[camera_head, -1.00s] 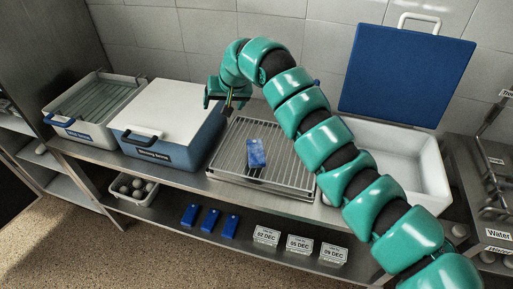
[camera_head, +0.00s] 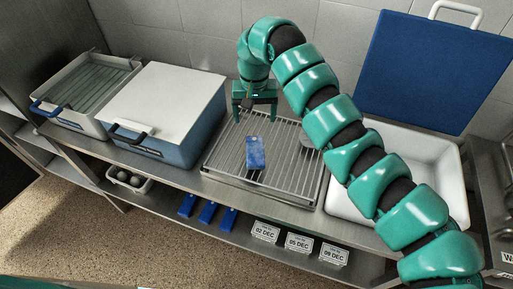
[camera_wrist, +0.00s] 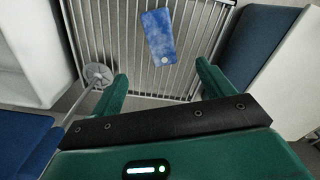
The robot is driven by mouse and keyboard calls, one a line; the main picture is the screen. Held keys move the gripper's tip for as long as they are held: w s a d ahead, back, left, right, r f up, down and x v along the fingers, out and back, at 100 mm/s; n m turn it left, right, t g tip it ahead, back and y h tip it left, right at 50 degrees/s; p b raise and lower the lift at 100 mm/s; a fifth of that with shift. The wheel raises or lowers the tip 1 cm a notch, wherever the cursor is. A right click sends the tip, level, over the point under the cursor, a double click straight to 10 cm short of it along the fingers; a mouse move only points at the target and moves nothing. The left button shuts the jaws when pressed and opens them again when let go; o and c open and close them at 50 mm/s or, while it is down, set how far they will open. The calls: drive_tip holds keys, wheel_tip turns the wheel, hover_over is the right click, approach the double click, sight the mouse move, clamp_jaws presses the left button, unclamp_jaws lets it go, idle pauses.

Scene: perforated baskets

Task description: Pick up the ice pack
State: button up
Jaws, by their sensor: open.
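The ice pack (camera_head: 256,152) is a flat blue block with a pale frosted patch. It lies on the wire rack tray (camera_head: 290,190) in the middle of the counter. It also shows in the wrist view (camera_wrist: 160,38), beyond my fingertips. My gripper (camera_head: 255,112) is open and empty. It hangs over the back part of the rack, behind the ice pack and apart from it. In the wrist view, the two green fingers (camera_wrist: 161,82) are spread wide, with the ice pack ahead of the gap between them.
A closed white-lidded cooler (camera_head: 165,105) stands left of the rack, and an open grey bin (camera_head: 88,90) beyond it. An open white cooler (camera_head: 440,190) with a raised blue lid (camera_head: 410,70) is at right. Several blue packs (camera_head: 208,212) and date signs (camera_head: 298,242) sit on the lower shelf.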

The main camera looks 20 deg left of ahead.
hover_over(255, 149)
drive_tip(key=f, duration=0.8)
drive_tip(key=shift+s+f+p, duration=0.2)
drive_tip(key=shift+s+p, duration=0.15)
drive_tip(key=shift+p, duration=0.05)
drive_tip(key=shift+d+f+p, duration=0.1)
drive_tip(key=shift+f+p, duration=0.45)
drive_tip(key=shift+f, duration=0.35)
drive_tip(key=shift+w+f+p, duration=0.15)
drive_tip(key=shift+f+p, duration=0.75)
drive_tip(key=shift+f, duration=0.6)
drive_tip(key=shift+w+f+p, duration=0.1)
drive_tip(key=shift+f+p, duration=0.75)
drive_tip(key=shift+f, duration=0.65)
drive_tip(key=c, duration=1.3)
drive_tip(key=shift+r, duration=0.1)
